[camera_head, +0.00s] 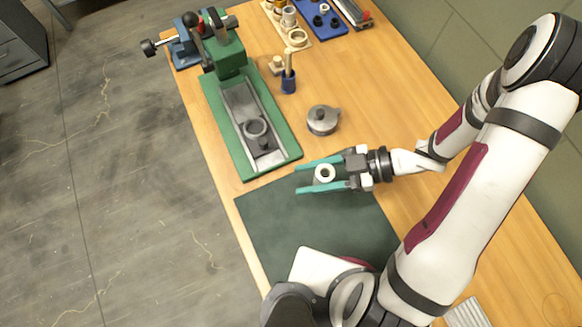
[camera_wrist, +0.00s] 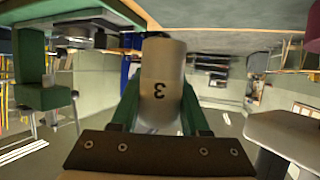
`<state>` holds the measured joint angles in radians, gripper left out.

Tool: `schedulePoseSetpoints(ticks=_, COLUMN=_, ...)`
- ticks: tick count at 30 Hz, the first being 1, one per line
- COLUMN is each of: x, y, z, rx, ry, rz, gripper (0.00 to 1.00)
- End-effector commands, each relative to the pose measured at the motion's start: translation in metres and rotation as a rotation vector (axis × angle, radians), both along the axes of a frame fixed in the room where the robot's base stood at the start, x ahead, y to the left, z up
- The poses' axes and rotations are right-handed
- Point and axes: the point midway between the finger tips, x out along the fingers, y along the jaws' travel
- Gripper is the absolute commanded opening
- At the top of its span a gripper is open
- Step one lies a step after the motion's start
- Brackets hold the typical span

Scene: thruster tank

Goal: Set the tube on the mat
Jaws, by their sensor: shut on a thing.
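The tube (camera_head: 324,174) is a short pale cylinder with a dark bore, seen from above in the head view. In the wrist view the tube (camera_wrist: 162,85) is whitish grey and bears a dark number 3. My gripper (camera_head: 322,177) has teal fingers and is shut on the tube, one finger on each side. The mat (camera_head: 300,227) is dark green and lies flat on the wooden table.
A green press-like fixture (camera_head: 215,95) with a grey bed stands just beyond the mat. A round metal lidded pot (camera_head: 322,120) and a blue holder (camera_head: 289,82) with a brush stand behind my gripper. A blue tray (camera_head: 318,28) lies at the back. The mat's middle is bare.

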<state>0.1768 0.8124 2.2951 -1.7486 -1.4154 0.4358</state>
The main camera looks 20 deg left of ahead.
Motion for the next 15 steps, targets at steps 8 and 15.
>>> schedulePoseSetpoints(ticks=8, x=-0.011, y=0.041, z=-0.028, rx=0.000, ry=0.002, rz=0.001, gripper=0.00)
schedulePoseSetpoints(ticks=15, x=-0.011, y=0.043, z=-0.066, rx=0.000, ry=0.000, rz=-0.001, gripper=0.00)
